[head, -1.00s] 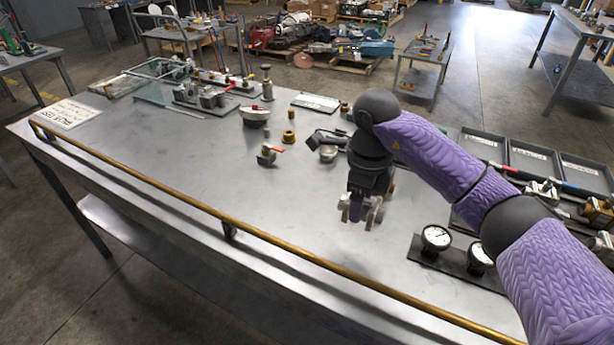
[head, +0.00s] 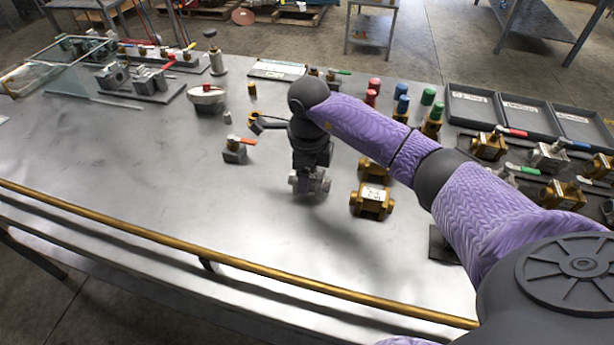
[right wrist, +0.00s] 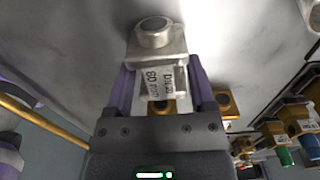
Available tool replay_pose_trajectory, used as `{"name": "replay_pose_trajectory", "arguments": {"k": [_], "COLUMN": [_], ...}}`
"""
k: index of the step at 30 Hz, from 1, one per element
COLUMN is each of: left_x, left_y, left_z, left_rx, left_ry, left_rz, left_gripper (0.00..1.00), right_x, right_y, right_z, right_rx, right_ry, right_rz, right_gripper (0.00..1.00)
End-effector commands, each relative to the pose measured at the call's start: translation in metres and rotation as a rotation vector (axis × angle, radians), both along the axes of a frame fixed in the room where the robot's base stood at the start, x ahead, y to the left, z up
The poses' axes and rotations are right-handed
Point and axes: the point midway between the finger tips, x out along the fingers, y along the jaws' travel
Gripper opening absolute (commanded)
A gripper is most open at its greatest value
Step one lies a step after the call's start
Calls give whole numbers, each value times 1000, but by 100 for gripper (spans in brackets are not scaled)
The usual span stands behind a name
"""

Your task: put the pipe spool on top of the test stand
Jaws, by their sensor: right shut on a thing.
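My right gripper (head: 310,184) is over the middle of the steel bench. It is shut on a silver-grey flanged piece with a white label, which looks like the pipe spool (right wrist: 157,60); the label reads "DN20" in the right wrist view. In the head view only parts of the spool (head: 322,184) show around the fingers. I cannot tell surely which thing is the test stand; a grey fixture with red-handled valves (head: 150,82) stands at the back left, beside a clear panel. My left gripper is not in view.
Brass labelled blocks (head: 372,201) stand just right of the gripper. A red-handled valve (head: 236,151) and a white-topped dish (head: 207,97) stand to its left. Grey trays (head: 478,122) and valves fill the right. A brass rail (head: 240,262) runs along the front. The left-front bench is clear.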

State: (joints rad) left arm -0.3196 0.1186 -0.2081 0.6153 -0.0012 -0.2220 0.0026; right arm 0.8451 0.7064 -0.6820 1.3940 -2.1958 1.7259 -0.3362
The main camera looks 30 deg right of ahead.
Motion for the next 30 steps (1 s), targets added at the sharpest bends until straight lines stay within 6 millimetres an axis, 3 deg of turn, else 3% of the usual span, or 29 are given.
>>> {"name": "replay_pose_trajectory", "arguments": {"k": [1, 10, 11, 14, 23, 30], "left_x": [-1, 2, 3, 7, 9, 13], "left_y": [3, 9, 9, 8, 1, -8], "left_z": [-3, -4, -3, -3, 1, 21], "left_rx": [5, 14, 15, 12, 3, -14], "left_ry": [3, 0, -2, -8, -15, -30], "left_rz": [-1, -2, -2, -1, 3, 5], "left_gripper": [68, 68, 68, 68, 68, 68], "right_x": [0, 0, 0, 0, 1, 1], "right_y": [0, 0, 0, 0, 0, -1], "right_z": [-8, -9, -8, -8, 1, 69], "right_rx": [0, -1, -1, -1, 0, -1], "right_ry": [1, -1, -1, -1, -3, -8], "right_rz": [-1, 0, 0, 0, 0, 0], "right_gripper": [0, 0, 77, 98, 100, 100]}}
